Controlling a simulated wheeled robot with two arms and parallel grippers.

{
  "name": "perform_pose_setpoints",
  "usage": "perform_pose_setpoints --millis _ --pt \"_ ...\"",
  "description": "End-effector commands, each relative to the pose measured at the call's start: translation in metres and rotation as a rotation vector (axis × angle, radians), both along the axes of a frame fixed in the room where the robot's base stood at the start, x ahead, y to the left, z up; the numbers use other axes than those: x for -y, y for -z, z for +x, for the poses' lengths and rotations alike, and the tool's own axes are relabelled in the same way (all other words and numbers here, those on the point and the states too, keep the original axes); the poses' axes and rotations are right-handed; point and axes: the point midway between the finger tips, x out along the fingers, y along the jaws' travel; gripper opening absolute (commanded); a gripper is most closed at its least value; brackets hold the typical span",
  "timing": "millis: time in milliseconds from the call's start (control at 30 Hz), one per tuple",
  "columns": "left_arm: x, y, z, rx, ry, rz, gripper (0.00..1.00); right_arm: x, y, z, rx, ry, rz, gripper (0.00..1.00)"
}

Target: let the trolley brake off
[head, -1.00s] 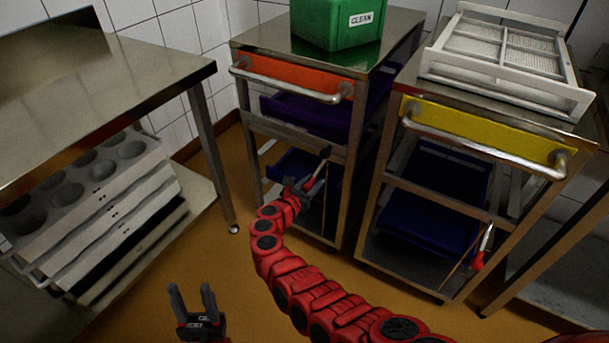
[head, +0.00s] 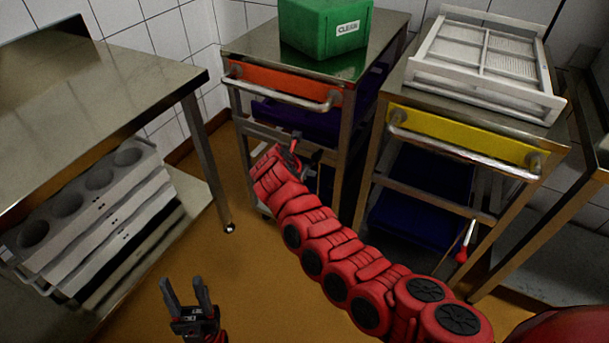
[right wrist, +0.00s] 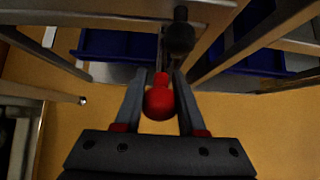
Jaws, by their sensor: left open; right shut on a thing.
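The trolley with the orange front panel (head: 285,84) stands left of the trolley with the yellow panel (head: 465,138). My right gripper (head: 288,158) is at the front of the orange-panel trolley, below its push handle, and is partly hidden by my own arm. In the right wrist view its fingers are closed on a red knob (right wrist: 158,103), with a dark rounded part (right wrist: 180,38) just beyond. The rest of that brake lever is mostly hidden. My left gripper (head: 188,295) is open and empty, low over the floor. The yellow-panel trolley has its own red-tipped lever (head: 463,252).
A green bin (head: 322,30) labelled CLEAN stands on the orange-panel trolley. A pale frame (head: 480,60) lies on the other trolley. A metal table (head: 110,95) with stacked moulds (head: 95,205) beneath is at left. Floor (head: 240,270) between them is free.

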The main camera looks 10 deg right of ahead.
Motion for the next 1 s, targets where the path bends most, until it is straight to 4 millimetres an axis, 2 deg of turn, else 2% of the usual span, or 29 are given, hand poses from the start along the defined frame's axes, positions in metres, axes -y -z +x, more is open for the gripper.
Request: perform_pose_setpoints --millis 33,233,1000 --pt "0.0 0.0007 0.0 0.0 0.0 0.0 0.5 0.0008 -0.0057 0.0032 0.011 -0.001 -0.002 0.0" --pt "0.0 0.0017 0.0 0.0 0.0 0.0 0.5 0.0018 -0.0107 0.005 0.014 0.0 -0.001 0.0" --pt "0.0 0.0019 0.0 0.0 0.0 0.0 0.5 0.0019 -0.0117 0.0051 0.013 0.0 -0.002 0.0"
